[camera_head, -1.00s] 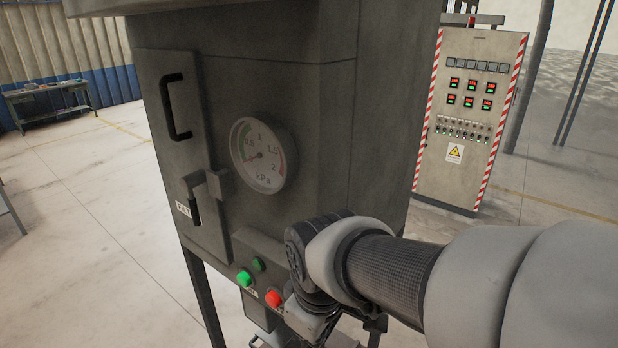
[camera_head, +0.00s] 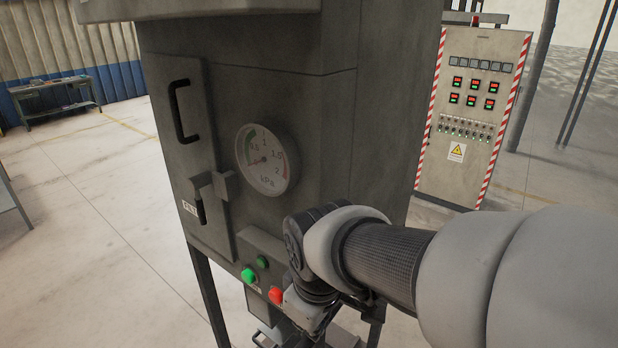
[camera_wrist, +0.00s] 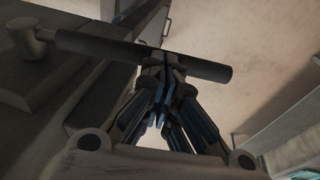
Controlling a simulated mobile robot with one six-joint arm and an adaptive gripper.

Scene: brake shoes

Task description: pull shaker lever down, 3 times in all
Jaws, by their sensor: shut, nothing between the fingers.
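The lever (camera_wrist: 105,47) is a dark bar with a pale metal hub (camera_wrist: 20,38) at its left end, seen in the wrist view. It slants slightly down to the right, to a free end. My gripper (camera_wrist: 161,78) is shut and empty, and its fingertips overlap the bar right of its middle. Whether they touch it or lie just above it, I cannot tell. In the head view my wrist (camera_head: 310,300) is in front of the machine's lower right part; the lever and fingertips cannot be made out there.
The grey machine cabinet (camera_head: 320,120) carries a kPa gauge (camera_head: 267,160), a door handle (camera_head: 182,110), a latch (camera_head: 201,195), a green button (camera_head: 249,275) and a red button (camera_head: 276,296). A control cabinet (camera_head: 470,120) stands behind right. Open floor (camera_head: 110,230) lies left.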

